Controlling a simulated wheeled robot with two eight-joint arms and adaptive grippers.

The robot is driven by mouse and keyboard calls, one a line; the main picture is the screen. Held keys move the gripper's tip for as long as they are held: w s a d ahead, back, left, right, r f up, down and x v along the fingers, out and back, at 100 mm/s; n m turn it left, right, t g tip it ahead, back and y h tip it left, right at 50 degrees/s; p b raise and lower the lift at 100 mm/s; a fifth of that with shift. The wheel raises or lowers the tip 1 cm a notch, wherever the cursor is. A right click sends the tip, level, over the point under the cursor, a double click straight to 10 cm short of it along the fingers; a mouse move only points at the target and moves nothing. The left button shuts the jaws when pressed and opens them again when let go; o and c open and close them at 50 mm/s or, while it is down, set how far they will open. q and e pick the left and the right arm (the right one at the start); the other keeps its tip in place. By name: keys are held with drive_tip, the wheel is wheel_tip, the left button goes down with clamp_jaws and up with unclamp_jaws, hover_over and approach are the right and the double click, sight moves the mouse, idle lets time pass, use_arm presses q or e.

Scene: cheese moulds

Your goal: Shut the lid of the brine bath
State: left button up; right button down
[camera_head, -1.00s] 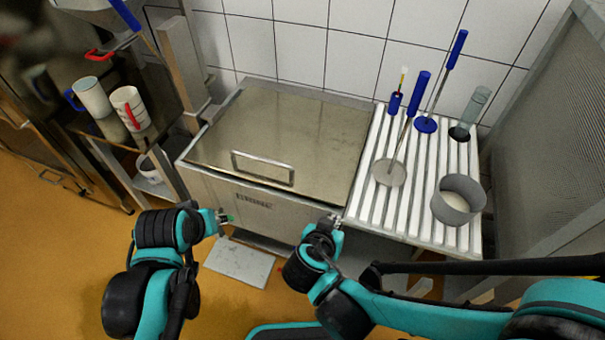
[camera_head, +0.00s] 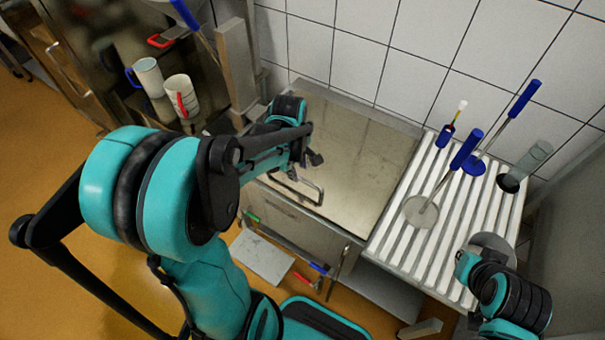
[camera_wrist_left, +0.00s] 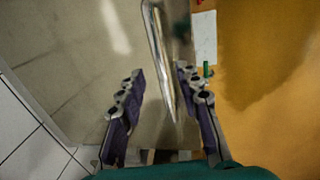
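The brine bath (camera_head: 300,226) is a steel box against the tiled wall. Its flat metal lid (camera_head: 365,150) lies level over the top and looks down; I cannot tell whether a small gap is left. The lid's bar handle (camera_head: 292,190) is near its front edge. My left gripper (camera_head: 314,158) is over the lid, just behind the handle. In the left wrist view the open fingers (camera_wrist_left: 159,72) lie either side of the handle (camera_wrist_left: 157,45) in the picture; contact cannot be told. My right gripper (camera_head: 463,265) is by the draining board's front right; its fingers are unclear.
The ribbed draining board (camera_head: 425,245) right of the bath holds a disc-ended tool (camera_head: 421,211), other blue-handled tools and a round metal mould (camera_head: 492,246) partly behind my right arm. Mugs (camera_head: 181,96) stand on a shelf at the left. Coloured-handled tools (camera_head: 306,283) show below the bath's front.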

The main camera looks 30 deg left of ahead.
sight(300, 177)
use_arm(q)
drive_tip(key=f, duration=0.2)
drive_tip(key=f+b, duration=0.1)
drive_tip(key=shift+w+f, duration=0.15)
drive_tip(key=shift+w, duration=0.1)
